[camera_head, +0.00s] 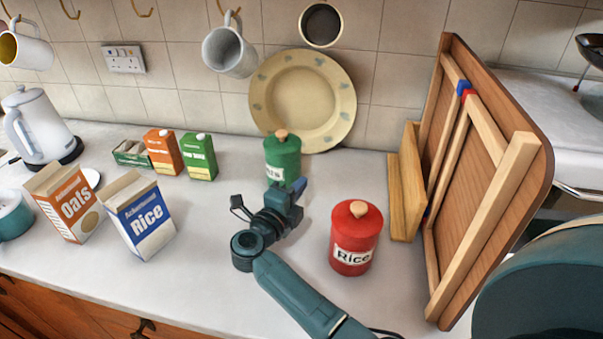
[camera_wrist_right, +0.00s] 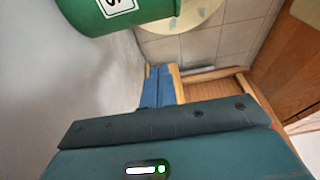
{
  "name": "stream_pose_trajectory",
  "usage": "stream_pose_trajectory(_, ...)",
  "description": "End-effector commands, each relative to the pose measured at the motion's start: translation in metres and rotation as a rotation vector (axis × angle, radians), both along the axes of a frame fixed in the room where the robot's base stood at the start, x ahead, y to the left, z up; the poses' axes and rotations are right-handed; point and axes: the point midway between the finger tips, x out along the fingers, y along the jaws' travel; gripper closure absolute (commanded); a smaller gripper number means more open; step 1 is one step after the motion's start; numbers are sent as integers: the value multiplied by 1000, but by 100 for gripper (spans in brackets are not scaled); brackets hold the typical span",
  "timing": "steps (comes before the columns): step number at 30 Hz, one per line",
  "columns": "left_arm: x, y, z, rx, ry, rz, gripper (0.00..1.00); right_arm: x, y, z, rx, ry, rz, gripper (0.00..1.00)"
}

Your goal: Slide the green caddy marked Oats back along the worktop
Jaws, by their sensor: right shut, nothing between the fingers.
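The green caddy (camera_head: 282,158) stands upright on the worktop, in front of the cream plate. Its label is partly hidden by my right gripper (camera_head: 298,188) in the head view, so I cannot read the full word. In the right wrist view the caddy (camera_wrist_right: 125,12) is cut off by the top edge, with part of its white label showing. My right gripper (camera_wrist_right: 158,72) is shut and empty, just in front of the caddy. A gap shows between fingertips and caddy in the wrist view. My left gripper is not in view.
A red Rice caddy (camera_head: 356,238) stands to the right of my right arm. A leaning wooden board (camera_head: 480,180) stands further right. Oats (camera_head: 70,202) and Rice (camera_head: 138,215) boxes stand left. The plate (camera_head: 310,95) leans on the tiles behind the green caddy.

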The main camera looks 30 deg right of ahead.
Motion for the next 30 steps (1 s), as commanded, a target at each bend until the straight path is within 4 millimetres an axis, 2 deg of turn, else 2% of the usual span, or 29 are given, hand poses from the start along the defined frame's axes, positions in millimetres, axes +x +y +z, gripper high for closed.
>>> stream_pose_trajectory(6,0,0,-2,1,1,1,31,25,-37,2,-5,-4,-5,100)
stream_pose_trajectory(10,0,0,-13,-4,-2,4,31,42,-60,-2,-4,-4,-4,100)
stream_pose_trajectory(13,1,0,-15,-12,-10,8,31,54,-76,-2,-3,-4,-4,100)
stream_pose_trajectory(15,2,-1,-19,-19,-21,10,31,61,-62,-5,1,-4,2,100)
stream_pose_trajectory(19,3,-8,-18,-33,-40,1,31,70,-48,-4,2,-2,0,100)
stream_pose_trajectory(30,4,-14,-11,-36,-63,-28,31,75,-40,1,0,0,-1,100)
